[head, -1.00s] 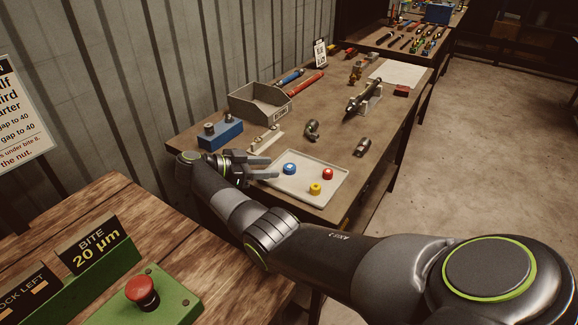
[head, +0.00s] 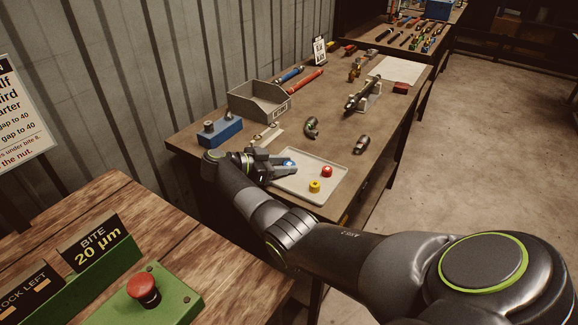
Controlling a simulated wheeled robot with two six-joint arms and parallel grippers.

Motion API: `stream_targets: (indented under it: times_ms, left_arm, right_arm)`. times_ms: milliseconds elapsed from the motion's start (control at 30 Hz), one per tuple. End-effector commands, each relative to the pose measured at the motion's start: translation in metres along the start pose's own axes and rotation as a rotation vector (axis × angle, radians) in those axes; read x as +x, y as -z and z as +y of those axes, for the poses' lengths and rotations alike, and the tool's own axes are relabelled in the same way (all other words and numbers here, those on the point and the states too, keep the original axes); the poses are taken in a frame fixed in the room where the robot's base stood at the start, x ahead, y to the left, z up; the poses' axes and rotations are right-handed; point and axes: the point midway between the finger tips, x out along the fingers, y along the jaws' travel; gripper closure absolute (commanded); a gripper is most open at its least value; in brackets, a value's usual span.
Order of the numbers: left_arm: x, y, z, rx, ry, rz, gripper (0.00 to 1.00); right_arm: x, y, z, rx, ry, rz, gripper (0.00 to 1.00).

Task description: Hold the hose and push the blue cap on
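The blue cap (head: 289,163) is at the left part of a pale tray (head: 310,195) on the workbench. My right gripper (head: 286,167) reaches in from the left with its fingertips at the cap. The near finger hides the cap's lower part, so I cannot tell whether the fingers are closed on it or whether it still rests on the tray. A dark hose-like piece (head: 364,99), likely the hose, lies tilted in a light holder further back on the bench. My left gripper is out of view.
A red cap (head: 327,171) and a yellow cap (head: 314,186) sit on the tray. A grey bin (head: 259,101), a blue block (head: 220,132) and metal fittings (head: 311,127) stand around it. A red button (head: 144,290) is on the near wooden table.

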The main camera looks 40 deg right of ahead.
Motion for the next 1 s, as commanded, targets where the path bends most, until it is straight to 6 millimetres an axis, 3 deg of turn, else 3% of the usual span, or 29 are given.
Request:
stream_targets:
  times_ms: [100, 367, 1000]
  left_arm:
    - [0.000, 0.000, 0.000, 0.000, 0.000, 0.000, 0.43]
    - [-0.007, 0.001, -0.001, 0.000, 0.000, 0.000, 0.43]
    - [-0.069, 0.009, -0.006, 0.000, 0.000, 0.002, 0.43]
  right_arm:
    - [0.000, 0.000, 0.000, 0.000, 0.000, 0.000, 0.88]
    - [-0.003, 0.007, 0.000, 0.000, 0.000, 0.000, 0.89]
    - [-0.021, 0.067, 0.000, 0.000, 0.000, 0.000, 0.89]
